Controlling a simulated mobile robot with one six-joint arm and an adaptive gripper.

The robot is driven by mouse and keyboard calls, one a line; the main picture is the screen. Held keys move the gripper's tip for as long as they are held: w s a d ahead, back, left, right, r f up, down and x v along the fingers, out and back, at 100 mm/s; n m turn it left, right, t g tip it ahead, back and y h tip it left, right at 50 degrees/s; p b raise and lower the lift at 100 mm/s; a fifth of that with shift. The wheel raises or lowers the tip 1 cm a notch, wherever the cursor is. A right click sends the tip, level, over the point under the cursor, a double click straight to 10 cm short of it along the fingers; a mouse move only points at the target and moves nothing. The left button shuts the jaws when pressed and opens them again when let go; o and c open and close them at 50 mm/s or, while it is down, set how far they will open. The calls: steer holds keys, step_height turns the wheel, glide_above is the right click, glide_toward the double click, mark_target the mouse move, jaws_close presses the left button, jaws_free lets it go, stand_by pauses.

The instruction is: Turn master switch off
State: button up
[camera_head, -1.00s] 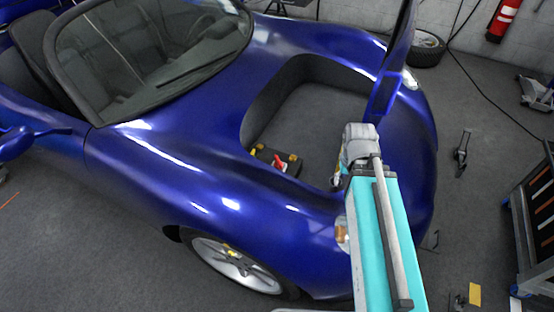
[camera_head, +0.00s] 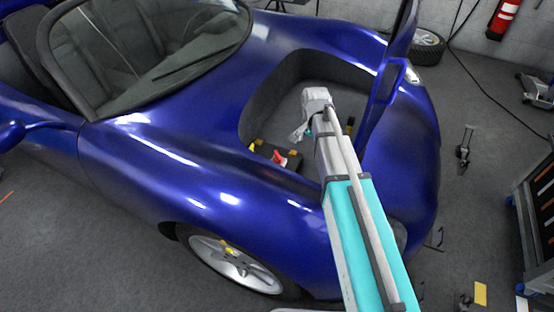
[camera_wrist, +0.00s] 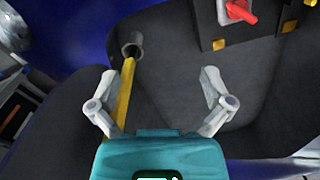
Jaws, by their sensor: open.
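The master switch (camera_wrist: 238,12) has a red handle and sits on a dark box at the top right of the wrist view. In the head view the red switch (camera_head: 280,159) shows on the dark box (camera_head: 292,159) at the near left corner of the car's front bay. My gripper (camera_wrist: 160,85) is open and empty in the wrist view, below and left of the switch and apart from it. In the head view my arm reaches over the bay, and the gripper's fingers are mostly hidden behind the wrist.
The blue car (camera_head: 180,180) surrounds the open bay (camera_head: 285,100). A raised blue panel (camera_head: 385,85) stands close to the right of my arm. In the wrist view a yellow bar (camera_wrist: 125,90) with a dark round end lies beside the left finger. The bay's middle is clear.

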mark_target(278, 154)
steer(key=w+a+f+m+b, duration=0.1)
steer(key=w+a+m, duration=0.1)
steer(key=w+a, duration=0.3)
steer(key=w+a+f+m+b, duration=0.1)
steer(key=w+a+f+m, duration=0.1)
steer(key=w+a, duration=0.3)
steer(key=shift+a+f+m+b, duration=0.25)
steer(key=shift+a+m+b, duration=0.15)
steer(key=shift+a+m, duration=0.4)
steer(key=shift+f, duration=0.2)
step_height(278, 154, down, 13)
steer(key=b, duration=1.3)
steer(key=shift+f+b, duration=0.2)
steer(key=shift+b, duration=0.2)
steer(key=shift+c, duration=0.3)
steer(key=c, duration=0.7)
